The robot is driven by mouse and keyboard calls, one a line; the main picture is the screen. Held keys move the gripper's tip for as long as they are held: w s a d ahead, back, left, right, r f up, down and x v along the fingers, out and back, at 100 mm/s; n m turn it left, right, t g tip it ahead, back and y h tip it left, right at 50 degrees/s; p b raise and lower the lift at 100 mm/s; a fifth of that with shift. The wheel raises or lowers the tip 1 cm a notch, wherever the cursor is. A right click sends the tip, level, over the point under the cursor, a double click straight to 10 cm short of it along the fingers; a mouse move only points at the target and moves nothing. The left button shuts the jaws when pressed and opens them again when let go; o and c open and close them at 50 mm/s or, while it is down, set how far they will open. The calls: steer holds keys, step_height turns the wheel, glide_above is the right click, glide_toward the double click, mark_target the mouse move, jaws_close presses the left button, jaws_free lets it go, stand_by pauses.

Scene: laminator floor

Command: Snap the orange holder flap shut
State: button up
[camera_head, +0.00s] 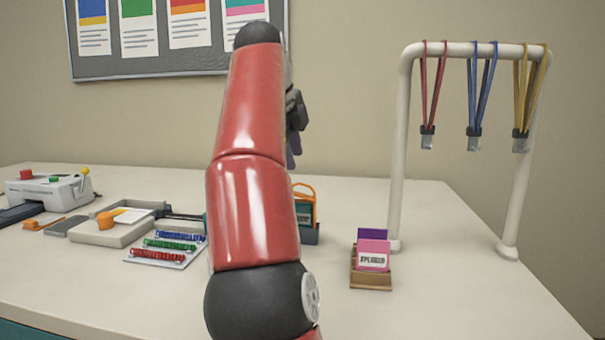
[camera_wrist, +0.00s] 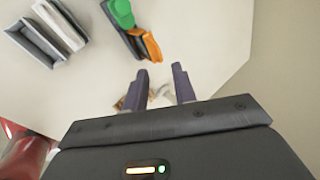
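The orange holder (camera_head: 304,196) stands upright in a dark grey base (camera_head: 311,236) on the table, just right of my arm. A thin orange loop, seemingly its flap, rises at its top; my arm hides its left part. A teal card shows inside it. In the wrist view an orange part (camera_wrist: 151,47) lies beside a dark base (camera_wrist: 124,36) and a green piece, beyond my fingertips. My gripper (camera_head: 293,158) is raised above and behind the holder's spot in the head view. In the wrist view its two dark fingers (camera_wrist: 160,70) stand apart, with nothing held between them.
A wooden card box (camera_head: 371,280) with pink and purple cards stands right of the holder. A white rack (camera_head: 475,49) with hanging lanyards is farther right. A grey tray (camera_head: 111,233), a board with coloured coils (camera_head: 166,249) and a laminator-like machine (camera_head: 48,188) lie left.

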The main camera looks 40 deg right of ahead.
mark_target(301, 184)
steer(key=x, duration=0.7)
steer(key=shift+s, duration=0.1)
